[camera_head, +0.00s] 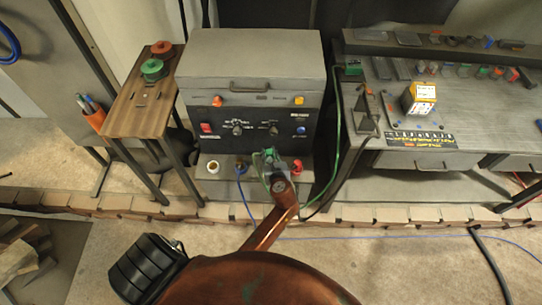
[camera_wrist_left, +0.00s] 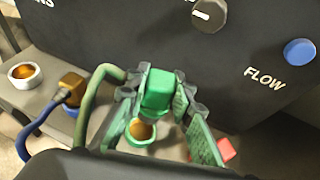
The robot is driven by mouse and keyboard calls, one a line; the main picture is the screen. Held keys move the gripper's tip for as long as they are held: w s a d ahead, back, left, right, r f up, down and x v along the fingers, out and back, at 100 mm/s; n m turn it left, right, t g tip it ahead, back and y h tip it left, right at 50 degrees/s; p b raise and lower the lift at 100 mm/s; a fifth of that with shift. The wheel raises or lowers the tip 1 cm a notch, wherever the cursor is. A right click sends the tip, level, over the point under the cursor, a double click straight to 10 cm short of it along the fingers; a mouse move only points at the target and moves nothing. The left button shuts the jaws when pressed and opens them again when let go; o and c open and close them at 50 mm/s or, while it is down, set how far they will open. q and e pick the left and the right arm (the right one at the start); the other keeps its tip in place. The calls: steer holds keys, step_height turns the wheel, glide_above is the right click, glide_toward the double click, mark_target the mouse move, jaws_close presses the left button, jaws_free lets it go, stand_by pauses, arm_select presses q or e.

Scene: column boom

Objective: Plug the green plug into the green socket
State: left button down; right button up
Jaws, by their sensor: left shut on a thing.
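My left gripper (camera_head: 273,166) is in front of the grey machine, above the ledge with the sockets. In the left wrist view its fingers (camera_wrist_left: 160,98) are shut on the green plug (camera_wrist_left: 157,88), whose green cable (camera_wrist_left: 92,98) runs off to the left. The green plug shows small in the head view (camera_head: 269,153). The green socket (camera_wrist_left: 139,133) is just below the plug in the wrist view. Its brass-coloured opening shows, and the plug does not look inserted; the exact gap is unclear. In the head view the gripper hides the socket. My right gripper is not in view.
A white socket (camera_wrist_left: 25,74) stands open at left. A brass-coloured plug (camera_wrist_left: 72,87) with blue cable sits at the blue socket (camera_wrist_left: 73,111). A red socket (camera_head: 296,167) is close right of the gripper. The machine's front panel (camera_head: 255,128) rises behind.

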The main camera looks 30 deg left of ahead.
arm_select(q)
steer(key=shift+a+f, duration=0.15)
steer(key=shift+f, duration=0.5)
steer(key=shift+f+b, duration=0.5)
steer(key=shift+b, duration=0.05)
step_height(320, 180, down, 3)
steer(key=b, duration=0.2)
steer(key=shift+r+b, duration=0.15)
steer(key=shift+b, duration=0.2)
steer(key=shift+f+b, duration=0.75)
steer(key=shift+b, duration=0.15)
steer(key=shift+f+b, duration=0.25)
steer(key=shift+b, duration=0.15)
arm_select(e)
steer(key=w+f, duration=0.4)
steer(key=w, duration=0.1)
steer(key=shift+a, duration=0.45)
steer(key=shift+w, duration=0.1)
arm_select(q)
steer(key=shift+p, duration=0.5)
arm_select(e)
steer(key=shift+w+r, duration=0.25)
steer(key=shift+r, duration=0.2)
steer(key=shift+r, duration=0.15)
